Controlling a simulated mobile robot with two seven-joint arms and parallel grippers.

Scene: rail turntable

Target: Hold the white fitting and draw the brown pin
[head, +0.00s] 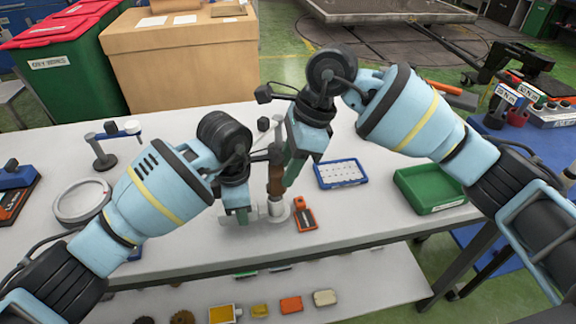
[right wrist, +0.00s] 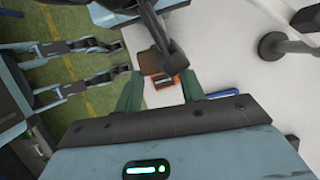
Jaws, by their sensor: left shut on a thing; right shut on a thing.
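The brown pin (head: 277,180) stands upright near the middle of the table, its lower end at a pale metallic cylinder. My right gripper (head: 291,172) comes down from the upper right and is shut on the pin's upper part. In the right wrist view the brown pin (right wrist: 150,62) shows between the green fingers, partly covered by a dark arm part. My left gripper (head: 243,214) is low over the table, left of the pin, shut on the white fitting (head: 255,212). The fitting is mostly hidden by the fingers, so its shape is unclear.
A small orange and black piece (head: 304,215) lies just right of the pin. A blue tray (head: 341,174) and green bin (head: 432,189) stand further right. A white ring (head: 80,203) lies at left. A dark stand is close behind the pin.

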